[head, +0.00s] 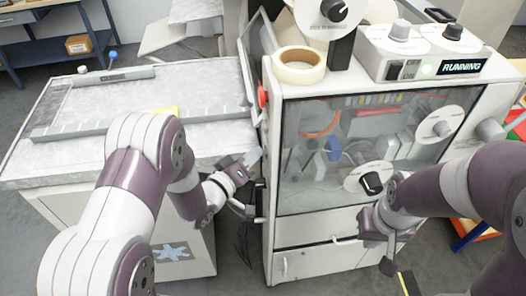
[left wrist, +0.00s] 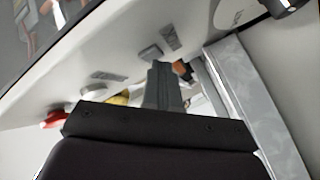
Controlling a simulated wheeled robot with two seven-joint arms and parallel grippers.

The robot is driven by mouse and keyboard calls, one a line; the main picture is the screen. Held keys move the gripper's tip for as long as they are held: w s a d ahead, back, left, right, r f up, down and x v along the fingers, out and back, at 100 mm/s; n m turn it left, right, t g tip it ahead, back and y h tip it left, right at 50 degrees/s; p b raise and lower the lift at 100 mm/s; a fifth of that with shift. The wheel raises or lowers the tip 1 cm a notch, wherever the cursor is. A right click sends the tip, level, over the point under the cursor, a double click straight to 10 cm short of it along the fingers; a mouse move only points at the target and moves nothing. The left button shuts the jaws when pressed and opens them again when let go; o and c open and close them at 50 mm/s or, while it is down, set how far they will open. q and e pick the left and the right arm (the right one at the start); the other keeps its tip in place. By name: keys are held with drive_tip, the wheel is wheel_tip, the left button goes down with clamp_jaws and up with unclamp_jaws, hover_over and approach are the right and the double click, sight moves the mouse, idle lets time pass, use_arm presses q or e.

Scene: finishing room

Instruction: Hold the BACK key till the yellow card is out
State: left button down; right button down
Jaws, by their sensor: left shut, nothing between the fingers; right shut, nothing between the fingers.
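My left gripper (head: 252,158) is shut and empty beside the left side of the white machine (head: 273,180). In the left wrist view its closed fingers (left wrist: 162,85) point at the machine's side panel. A small grey square key (left wrist: 150,52) lies just beyond the fingertips, with a dark label too small to read; I cannot tell if they touch or if it is the BACK key. A yellow piece (head: 166,110), perhaps the yellow card, lies on the grey table, partly hidden by my left arm. My right gripper (head: 388,266) is shut and empty in front of the machine.
A round pale button (left wrist: 93,90) and a red knob (left wrist: 54,119) sit on the same side panel. The grey feed table (head: 60,160) stands left of the machine. A tape roll (head: 299,66) and a control box with a lit RUNNING display (head: 462,67) stand on top.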

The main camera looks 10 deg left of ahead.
idle(0.5)
use_arm(q)
drive_tip(key=shift+s+a, duration=0.25)
drive_tip(key=shift+a, duration=0.55)
drive_tip(key=shift+a, duration=0.1)
drive_tip(key=shift+s+a+p, duration=0.1)
drive_tip(key=shift+s+a, duration=0.15)
drive_tip(key=shift+a, duration=0.5)
drive_tip(key=shift+s+a+p, duration=0.1)
drive_tip(key=shift+s+a, duration=0.1)
drive_tip(key=shift+a, duration=0.6)
drive_tip(key=shift+s+a+p, duration=0.1)
drive_tip(key=shift+s+a, duration=0.15)
drive_tip(key=shift+a, duration=0.5)
